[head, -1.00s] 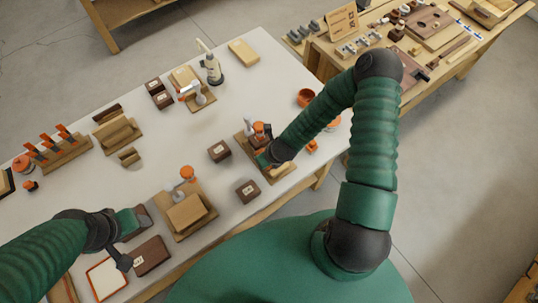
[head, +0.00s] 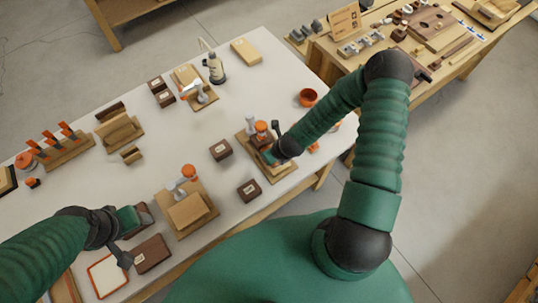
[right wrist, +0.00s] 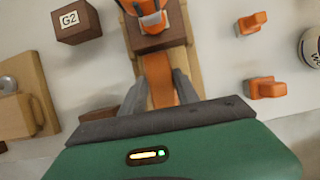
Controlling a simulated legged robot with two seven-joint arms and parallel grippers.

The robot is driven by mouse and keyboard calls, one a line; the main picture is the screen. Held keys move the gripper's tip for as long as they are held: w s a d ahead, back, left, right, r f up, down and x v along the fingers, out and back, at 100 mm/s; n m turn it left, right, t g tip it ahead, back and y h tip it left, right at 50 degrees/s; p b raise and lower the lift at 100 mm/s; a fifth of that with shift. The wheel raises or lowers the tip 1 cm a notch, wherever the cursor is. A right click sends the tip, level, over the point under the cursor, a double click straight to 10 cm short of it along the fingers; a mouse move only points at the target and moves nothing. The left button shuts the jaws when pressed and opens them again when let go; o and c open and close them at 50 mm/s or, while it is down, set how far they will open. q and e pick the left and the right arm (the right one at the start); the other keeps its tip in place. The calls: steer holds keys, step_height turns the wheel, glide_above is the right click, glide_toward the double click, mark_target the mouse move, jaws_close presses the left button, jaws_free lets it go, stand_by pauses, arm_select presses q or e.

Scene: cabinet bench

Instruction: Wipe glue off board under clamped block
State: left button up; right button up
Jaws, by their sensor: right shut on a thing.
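The clamped block (right wrist: 158,38) is dark brown and stands on a light wooden board (right wrist: 187,62), with an orange and grey clamp (right wrist: 145,12) over it. In the head view the board (head: 284,173) is at the right end of the white table, with the orange clamp top (head: 261,127) on it. My right gripper (right wrist: 160,82) is low over the board in front of the block, its fingers either side of a flat orange strip (right wrist: 158,72) that it grips. The strip reaches up to the block. I cannot make out glue. My left gripper (head: 143,213) is at the front left; its fingertips are unclear.
Another clamped board (head: 190,210) and dark blocks (head: 221,149) stand left of the right gripper. A block marked G2 (right wrist: 79,20) and orange pieces (right wrist: 266,88) flank the board.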

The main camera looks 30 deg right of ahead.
steer(key=shift+d, duration=0.85)
steer(key=shift+a, duration=0.1)
steer(key=shift+a, duration=0.9)
steer(key=shift+a+r, duration=0.1)
steer(key=shift+a, duration=1.1)
step_height(320, 180, up, 6)
steer(key=p, duration=0.6)
steer(key=shift+d+r, duration=0.1)
